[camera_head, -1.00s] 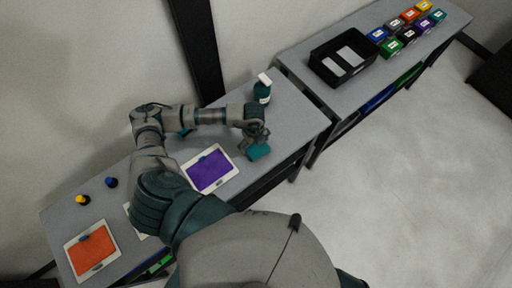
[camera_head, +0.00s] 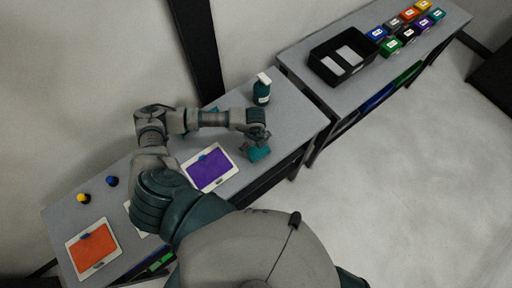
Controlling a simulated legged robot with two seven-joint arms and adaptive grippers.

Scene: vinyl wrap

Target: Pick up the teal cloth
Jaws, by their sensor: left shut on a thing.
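The teal cloth (camera_head: 260,154) is a small crumpled piece near the front edge of the near table, right of the purple panel. My left gripper (camera_head: 257,146) comes down over it from my left arm and is shut on it. The fingers hide part of the cloth, and I cannot tell whether it touches the table. My right gripper is not in view.
A teal spray bottle (camera_head: 262,90) stands behind the gripper. A purple panel (camera_head: 210,168) and an orange panel (camera_head: 92,249) lie on the near table (camera_head: 295,118). A black bin (camera_head: 322,72) and several coloured boxes (camera_head: 391,47) stand on the far table.

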